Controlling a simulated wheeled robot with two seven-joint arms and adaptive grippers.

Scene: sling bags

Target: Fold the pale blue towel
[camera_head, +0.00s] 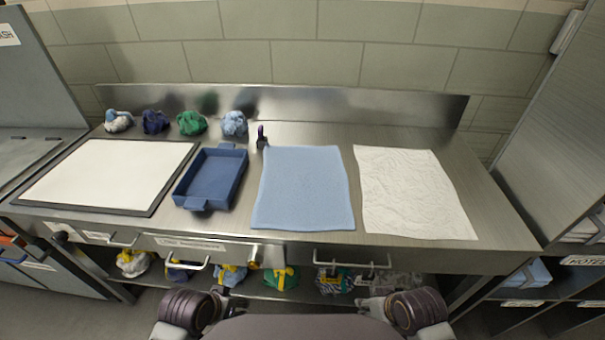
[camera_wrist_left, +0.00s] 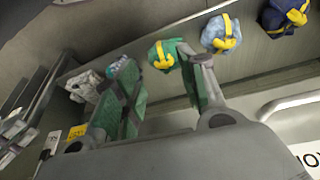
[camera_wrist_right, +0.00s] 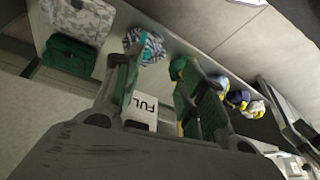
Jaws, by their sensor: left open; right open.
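The pale blue towel (camera_head: 303,188) lies flat and spread out on the steel counter, in the middle of the head view. Its near edge is close to the counter's front edge, and its shape is roughly rectangular. My left gripper (camera_wrist_left: 157,72) shows in the left wrist view with its green-padded fingers apart and nothing between them. My right gripper (camera_wrist_right: 152,80) shows in the right wrist view, also open and empty. In the head view both arms are low in front of the counter, away from the towel. The towel is not in either wrist view.
A blue tray (camera_head: 212,178) stands left of the towel and a crinkled white sheet (camera_head: 412,192) lies right of it. A white board (camera_head: 105,175) is at far left. Several cloth bundles (camera_head: 191,123) and a small dark object (camera_head: 262,138) stand behind. Drawer handles (camera_head: 352,264) project from the front.

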